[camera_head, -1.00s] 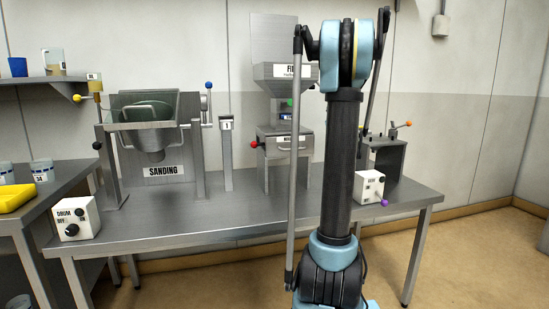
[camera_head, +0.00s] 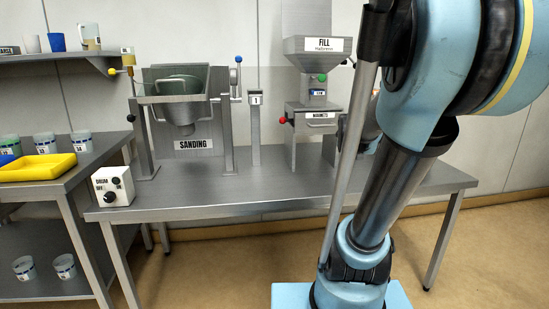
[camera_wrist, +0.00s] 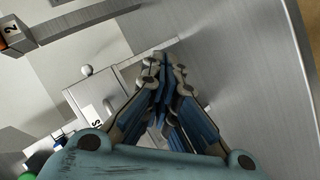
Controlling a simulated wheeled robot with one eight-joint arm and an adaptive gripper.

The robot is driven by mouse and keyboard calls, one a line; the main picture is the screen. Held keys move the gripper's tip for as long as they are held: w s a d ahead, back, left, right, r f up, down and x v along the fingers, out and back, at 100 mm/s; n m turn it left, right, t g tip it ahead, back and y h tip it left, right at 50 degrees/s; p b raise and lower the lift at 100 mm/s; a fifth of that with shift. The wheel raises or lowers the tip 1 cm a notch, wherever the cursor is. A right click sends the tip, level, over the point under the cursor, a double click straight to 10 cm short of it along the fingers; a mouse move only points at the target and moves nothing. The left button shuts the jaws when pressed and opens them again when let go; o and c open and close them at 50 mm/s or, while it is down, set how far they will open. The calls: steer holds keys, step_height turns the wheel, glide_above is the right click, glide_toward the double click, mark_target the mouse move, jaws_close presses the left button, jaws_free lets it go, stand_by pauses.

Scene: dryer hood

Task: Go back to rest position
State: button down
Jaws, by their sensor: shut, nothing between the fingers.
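My gripper (camera_wrist: 163,65) shows in the wrist view with its two blue-padded fingers brought together at the tips. It is shut and holds nothing. It hangs over the grey metal table, close to a pale metal box with partly hidden lettering (camera_wrist: 100,115). In the head view my arm stands at the right, its blue upper joint large and close to the camera. My gripper is hidden there behind the arm.
The steel table (camera_head: 240,195) bears the SANDING drum (camera_head: 180,90), the drum switch box (camera_head: 113,186) and the FILL hopper (camera_head: 318,60). A side table at left holds a yellow tray (camera_head: 38,168) and cups. Floor is open in front.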

steer(key=s+a+f+m+g+y, duration=0.1)
steer(key=s+a+f+m+g, duration=0.2)
steer(key=s, duration=0.6)
steer(key=s+a+f+m+g+y, duration=0.1)
steer(key=s+a+f+m+g, duration=0.2)
steer(key=s+f, duration=0.4)
steer(key=s+a+f+m+g+y, duration=0.1)
steer(key=s+a+f+m+g, duration=0.1)
steer(key=s+f, duration=0.4)
steer(key=s+a+m, duration=0.1)
steer(key=s, duration=0.4)
steer(key=shift+g, duration=0.4)
steer(key=shift+w+d+f, duration=0.1)
steer(key=shift+w+f, duration=0.05)
steer(key=shift+w, duration=0.2)
